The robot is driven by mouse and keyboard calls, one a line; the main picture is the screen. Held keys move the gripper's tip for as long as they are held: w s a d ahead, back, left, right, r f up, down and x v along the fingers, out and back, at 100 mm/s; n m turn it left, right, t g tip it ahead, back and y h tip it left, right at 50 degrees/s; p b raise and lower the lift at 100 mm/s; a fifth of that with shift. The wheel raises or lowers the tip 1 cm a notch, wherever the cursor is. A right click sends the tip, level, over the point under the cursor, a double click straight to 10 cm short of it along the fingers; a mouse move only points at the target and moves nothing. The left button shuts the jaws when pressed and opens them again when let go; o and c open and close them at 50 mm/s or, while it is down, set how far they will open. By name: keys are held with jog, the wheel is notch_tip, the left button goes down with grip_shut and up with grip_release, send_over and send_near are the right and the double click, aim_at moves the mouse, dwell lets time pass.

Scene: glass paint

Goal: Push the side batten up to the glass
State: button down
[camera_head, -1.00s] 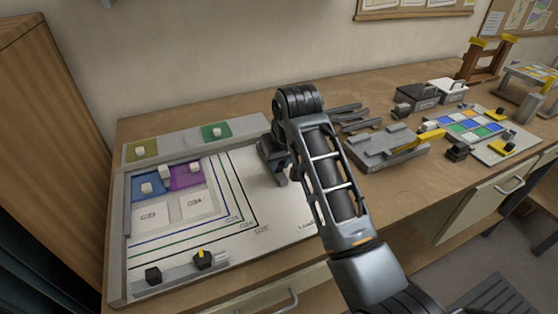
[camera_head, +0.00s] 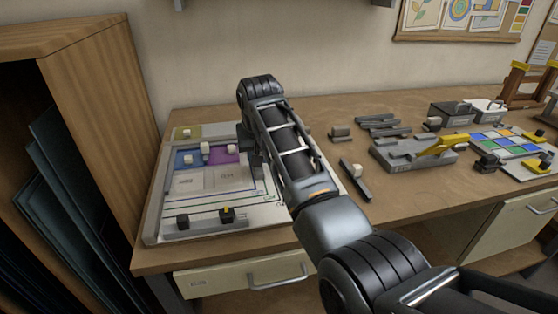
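The grey layout board (camera_head: 153,222) lies at the left of the bench. On it, blue (camera_head: 183,163), purple (camera_head: 226,154) and white (camera_head: 188,181) glass panes sit together toward the back left. A grey batten (camera_head: 203,223) with dark knobs, one marked yellow, lies along the board's front. A dark bar (camera_head: 352,182) with a white knob lies on the bench right of my arm; I cannot tell if it is the side batten. My gripper (camera_head: 254,158) points down over the board's right part, right of the purple pane. My arm hides its fingers and what they touch.
Grey strips (camera_head: 383,124), a grey fixture (camera_head: 405,156) with a yellow handle and a coloured glass panel (camera_head: 505,143) stand to the right. A wooden cabinet (camera_head: 90,95) borders the left.

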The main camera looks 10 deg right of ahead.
jog(key=shift+a, duration=1.75)
jog(key=c, duration=1)
grip_release()
jog(key=shift+o, duration=0.2)
jog(key=v, duration=0.8)
jog(key=shift+b, duration=0.3)
jog(key=shift+f, duration=0.1)
